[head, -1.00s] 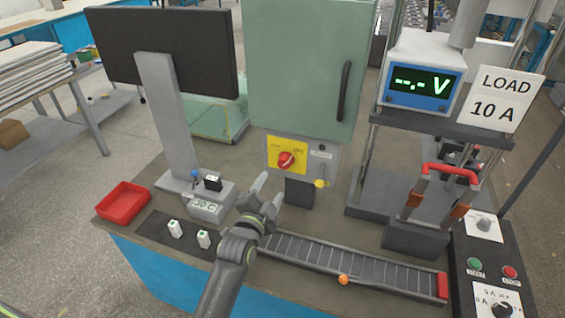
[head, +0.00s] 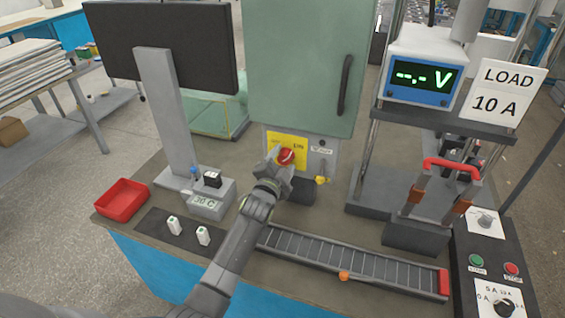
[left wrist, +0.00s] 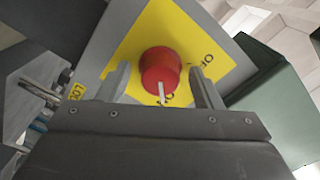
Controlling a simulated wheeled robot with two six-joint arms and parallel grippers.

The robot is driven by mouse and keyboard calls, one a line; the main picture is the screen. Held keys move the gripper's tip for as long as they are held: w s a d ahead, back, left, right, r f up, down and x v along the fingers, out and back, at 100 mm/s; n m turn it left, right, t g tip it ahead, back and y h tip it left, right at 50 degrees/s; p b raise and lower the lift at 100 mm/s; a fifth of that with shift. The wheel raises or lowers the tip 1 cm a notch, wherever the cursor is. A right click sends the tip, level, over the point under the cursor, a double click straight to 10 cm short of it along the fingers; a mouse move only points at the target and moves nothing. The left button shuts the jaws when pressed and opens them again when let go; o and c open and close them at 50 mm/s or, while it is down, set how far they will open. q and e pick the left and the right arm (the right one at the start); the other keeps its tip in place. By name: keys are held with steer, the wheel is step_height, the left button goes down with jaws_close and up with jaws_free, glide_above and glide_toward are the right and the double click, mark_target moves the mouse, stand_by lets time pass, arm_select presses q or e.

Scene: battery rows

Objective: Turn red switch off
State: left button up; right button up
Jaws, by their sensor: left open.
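The red switch (head: 286,157) is a round rotary knob on a yellow plate (head: 301,146) on the grey panel under the green cabinet. In the left wrist view the red knob (left wrist: 160,72) has a white pointer mark facing down, toward the gripper, near the "ON" lettering; "OFF" lettering is at its right. My left gripper (head: 281,160) is at the switch. In the left wrist view its two open fingers (left wrist: 162,90) stand on either side of the knob, with visible gaps. My right gripper is not in view.
A yellow-tipped lever (head: 322,180) sits just right of the switch. The green cabinet (head: 300,70) rises above it. A conveyor (head: 350,262), a red tray (head: 122,200) and a load tester (head: 425,70) stand around on the bench.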

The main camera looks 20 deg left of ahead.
arm_select(q)
steer(key=shift+c, duration=0.5)
steer(key=c, duration=0.9)
steer(key=shift+n, duration=0.3)
steer(key=n+b, duration=0.2)
steer(key=n, duration=0.1)
steer(key=shift+f+n, duration=0.1)
steer(key=shift+n, duration=0.2)
steer(key=n+b, duration=0.1)
steer(key=n, duration=0.3)
steer(key=shift+n, duration=0.3)
steer(key=n+b, duration=0.1)
steer(key=n, duration=0.3)
steer(key=shift+n, duration=0.3)
steer(key=shift+n+b, duration=0.55)
steer(key=shift+n, duration=1.65)
